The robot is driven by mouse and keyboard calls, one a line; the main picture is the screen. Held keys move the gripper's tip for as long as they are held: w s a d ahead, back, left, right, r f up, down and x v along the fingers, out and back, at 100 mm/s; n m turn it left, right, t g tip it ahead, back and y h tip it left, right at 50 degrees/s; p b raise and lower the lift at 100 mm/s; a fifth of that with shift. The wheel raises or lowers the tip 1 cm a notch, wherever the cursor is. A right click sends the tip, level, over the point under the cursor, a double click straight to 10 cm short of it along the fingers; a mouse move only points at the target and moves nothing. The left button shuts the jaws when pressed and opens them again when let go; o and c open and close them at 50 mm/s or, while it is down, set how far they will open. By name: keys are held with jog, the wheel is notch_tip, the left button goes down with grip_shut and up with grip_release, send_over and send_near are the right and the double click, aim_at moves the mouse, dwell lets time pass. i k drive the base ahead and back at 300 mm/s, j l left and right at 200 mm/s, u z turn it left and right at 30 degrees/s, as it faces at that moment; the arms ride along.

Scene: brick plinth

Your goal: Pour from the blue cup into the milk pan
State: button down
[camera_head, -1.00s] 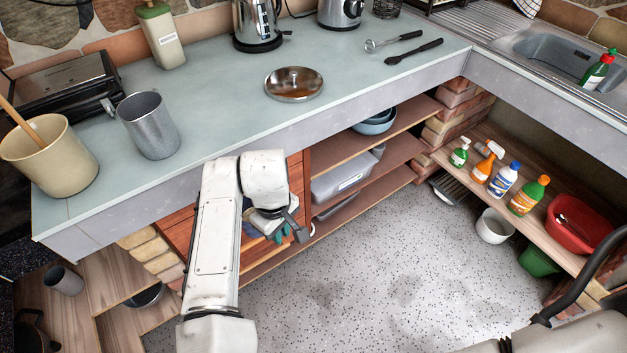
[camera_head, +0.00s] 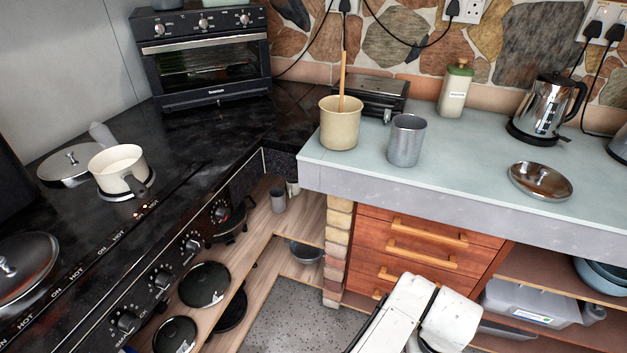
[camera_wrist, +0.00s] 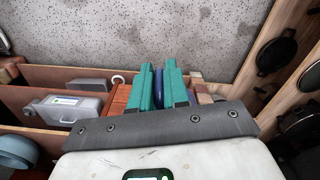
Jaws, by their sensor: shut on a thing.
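The milk pan (camera_head: 108,180) is cream with a pale inside and a dark handle. It stands upright on the black hob at the left of the head view. My gripper (camera_wrist: 158,90) shows in the wrist view as two teal fingers shut on a dark blue thing, which I take as the blue cup (camera_wrist: 158,87). Only slivers of the cup show between and beside the fingers, so its contents and tilt are hidden. In the head view only my white arm shows, low at the counter front; the gripper is out of that view, well right of the pan.
A metal lid (camera_head: 70,160) lies behind the pan, and another lid (camera_head: 25,268) is nearer on the hob. A utensil crock (camera_head: 340,130) and grey metal tumbler (camera_head: 405,145) stand on the counter's left end. The kettle (camera_head: 540,105) is further right. Drawers (camera_head: 420,240) are below.

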aim_at(129, 178)
jog(key=k+u, duration=0.35)
jog(key=k+j+u, duration=0.2)
jog(key=u, duration=0.15)
jog(key=l+u, duration=0.15)
jog(key=u, duration=0.2)
jog(key=l+u, duration=0.15)
jog(key=u, duration=0.2)
jog(key=l+u, duration=0.2)
jog(key=u, duration=0.15)
jog(key=i+l, duration=0.1)
jog(key=l, duration=0.8)
jog(key=i+l, duration=0.15)
jog(key=l, duration=0.3)
jog(key=i+l, duration=0.1)
jog(key=l, duration=0.4)
